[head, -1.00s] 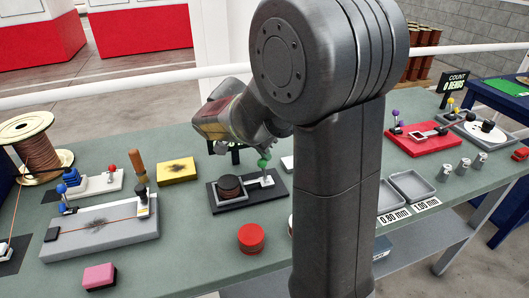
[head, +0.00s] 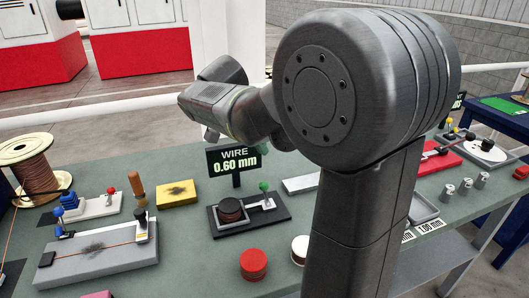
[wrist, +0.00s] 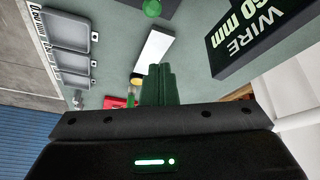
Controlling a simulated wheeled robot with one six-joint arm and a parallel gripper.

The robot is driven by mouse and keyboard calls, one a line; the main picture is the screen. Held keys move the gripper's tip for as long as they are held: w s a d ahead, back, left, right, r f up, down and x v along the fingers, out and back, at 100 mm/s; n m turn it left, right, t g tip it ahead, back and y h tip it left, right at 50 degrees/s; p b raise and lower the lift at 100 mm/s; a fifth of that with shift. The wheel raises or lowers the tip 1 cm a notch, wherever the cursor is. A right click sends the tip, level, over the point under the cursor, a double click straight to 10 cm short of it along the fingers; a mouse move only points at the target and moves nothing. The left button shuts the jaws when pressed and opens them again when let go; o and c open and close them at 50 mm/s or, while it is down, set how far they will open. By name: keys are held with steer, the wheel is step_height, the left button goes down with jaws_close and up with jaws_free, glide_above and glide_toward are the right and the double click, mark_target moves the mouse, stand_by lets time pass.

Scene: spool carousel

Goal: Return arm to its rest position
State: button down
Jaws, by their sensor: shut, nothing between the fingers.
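My arm rises in front of the bench in the head view, its forearm reaching left and held above the bench. My gripper (wrist: 158,84) shows in the wrist view with its green fingers together and nothing between them. The wrist view looks down at a slant on the bench, with the wire sign (wrist: 258,38) at right and grey trays (wrist: 68,32) at left. My gripper touches nothing that I can see.
The bench holds a copper spool (head: 38,172), a grey wire block (head: 100,255), a yellow pad (head: 178,192), a black fixture with a spool (head: 230,210), and red discs (head: 253,264). The wire sign (head: 234,162) stands upright behind the fixture. A white rail (head: 90,122) runs behind the bench.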

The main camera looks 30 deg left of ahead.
steer(key=shift+w+f, duration=0.1)
stand_by(0.5)
steer(key=w+d+f+g+y+p, duration=0.1)
steer(key=w+f+p, duration=0.1)
steer(key=f, duration=0.1)
steer(key=w+d+f+g+y+p, duration=0.2)
steer(key=f+p, duration=0.1)
steer(key=f, duration=0.1)
steer(key=w+d+f+g+y+p, duration=0.1)
steer(key=d+f+g+p, duration=0.1)
steer(key=f, duration=0.2)
steer(key=shift+w+d+f+m+y, duration=0.15)
steer(key=shift+w+d+m+y, duration=0.15)
steer(key=shift+w, duration=0.1)
steer(key=shift+w+d+f+g+y, duration=0.15)
steer(key=shift+w+f+g+y, duration=0.1)
steer(key=shift+f+g+y, duration=0.3)
steer(key=shift+r, duration=0.1)
